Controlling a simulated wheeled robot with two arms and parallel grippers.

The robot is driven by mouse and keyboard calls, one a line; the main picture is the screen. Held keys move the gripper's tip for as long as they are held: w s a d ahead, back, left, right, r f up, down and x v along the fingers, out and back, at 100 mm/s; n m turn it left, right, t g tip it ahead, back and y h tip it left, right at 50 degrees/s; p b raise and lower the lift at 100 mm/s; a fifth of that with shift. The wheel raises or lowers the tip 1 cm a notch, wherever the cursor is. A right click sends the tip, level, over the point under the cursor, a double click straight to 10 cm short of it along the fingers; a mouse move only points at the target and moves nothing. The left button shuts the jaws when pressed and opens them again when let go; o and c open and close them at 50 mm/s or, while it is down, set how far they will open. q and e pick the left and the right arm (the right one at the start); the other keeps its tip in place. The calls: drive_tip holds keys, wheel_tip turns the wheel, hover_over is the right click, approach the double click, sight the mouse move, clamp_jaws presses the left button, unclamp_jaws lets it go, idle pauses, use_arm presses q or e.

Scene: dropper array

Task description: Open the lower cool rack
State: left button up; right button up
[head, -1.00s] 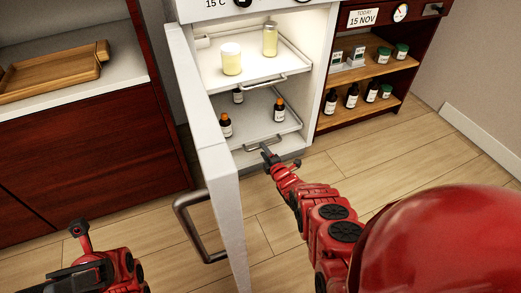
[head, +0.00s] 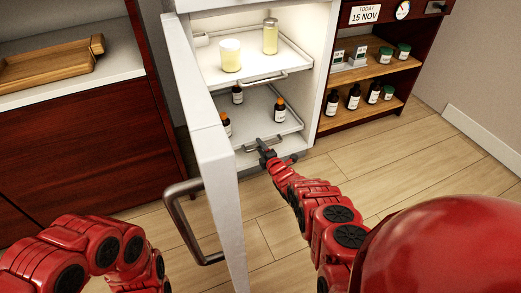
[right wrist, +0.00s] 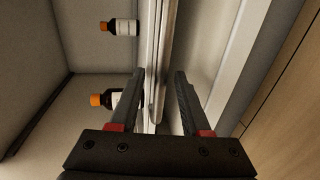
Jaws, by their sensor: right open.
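The lower cool rack (head: 258,104) is a pale tray in the open white cabinet, holding small brown bottles with orange caps (head: 279,110). Its front handle is partly hidden by my right gripper. My right gripper (head: 262,146) is open at the rack's front edge. In the right wrist view, my right fingers (right wrist: 158,88) stand on either side of a pale front bar (right wrist: 161,55); I cannot tell whether they touch it. Two of the bottles (right wrist: 122,27) lie to the left there. My left gripper is out of view; only its red arm shows at lower left.
The open white door (head: 215,160) with its grey handle (head: 183,225) stands left of my right arm. The upper rack (head: 250,70) holds two yellowish jars. A dark red shelf (head: 352,112) with bottles stands right. The wooden floor (head: 390,160) is clear.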

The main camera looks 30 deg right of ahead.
idle(0.3)
clamp_jaws()
idle(1.3)
